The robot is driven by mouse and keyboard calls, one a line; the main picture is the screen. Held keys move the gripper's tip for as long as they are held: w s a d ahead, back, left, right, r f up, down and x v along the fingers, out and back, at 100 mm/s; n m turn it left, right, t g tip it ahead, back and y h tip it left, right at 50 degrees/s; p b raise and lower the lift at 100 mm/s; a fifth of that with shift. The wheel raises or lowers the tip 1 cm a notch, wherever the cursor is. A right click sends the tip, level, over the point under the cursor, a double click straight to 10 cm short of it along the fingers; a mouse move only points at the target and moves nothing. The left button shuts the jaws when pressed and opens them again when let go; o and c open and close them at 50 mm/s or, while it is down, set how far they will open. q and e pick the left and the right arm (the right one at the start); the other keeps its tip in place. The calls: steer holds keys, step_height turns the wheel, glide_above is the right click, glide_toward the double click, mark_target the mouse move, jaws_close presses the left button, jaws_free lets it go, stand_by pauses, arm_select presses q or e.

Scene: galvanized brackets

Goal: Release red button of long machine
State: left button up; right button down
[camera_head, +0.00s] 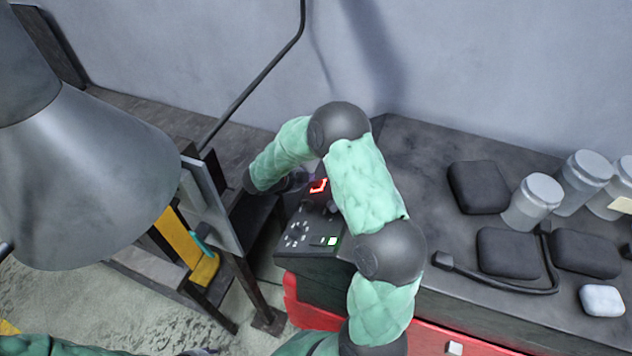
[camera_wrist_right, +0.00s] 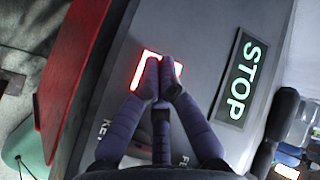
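The long machine's dark control panel (camera_head: 293,258) is in the middle of the head view. Its red-lit button (camera_head: 318,186) glows near the panel's top. My right gripper (camera_head: 296,182) is beside this button, partly hidden by my arm. In the right wrist view, the red square outline of the button (camera_wrist_right: 138,86) shows behind the fingertips of my right gripper (camera_wrist_right: 160,78). The fingers are drawn together with nothing between them. The tips overlap the button, but I cannot tell whether they press it. My left gripper is not in view.
A lit STOP sign (camera_wrist_right: 240,77) is right of the button. The panel has a white-green light (camera_head: 331,241) and knobs (camera_head: 296,235). Black pouches (camera_head: 478,187) and lidded jars (camera_head: 532,202) stand on the grey top at right. A grey cone-shaped lamp (camera_head: 95,180) fills the left.

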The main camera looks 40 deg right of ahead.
steer(key=shift+s+f, duration=0.1)
stand_by(0.3)
steer(key=shift+s+d+f, duration=0.15)
steer(key=shift+f, duration=0.2)
stand_by(0.5)
steer(key=shift+w+r+p, duration=0.25)
steer(key=shift+r+p, duration=0.2)
steer(key=shift+p, duration=0.2)
steer(key=shift+w+a+r+p, duration=0.2)
steer(key=shift+w+r+p, duration=0.05)
steer(key=shift+r+p, duration=0.2)
steer(key=shift+w+a+r+p, duration=0.15)
steer(key=shift+w+r+p, duration=0.05)
steer(key=shift+r+p, duration=0.2)
steer(key=w+r+p, duration=0.1)
steer(key=w+a+r+p, duration=0.1)
steer(key=r+p, duration=0.1)
steer(key=shift+w+a, duration=0.15)
steer(key=shift+w, duration=0.05)
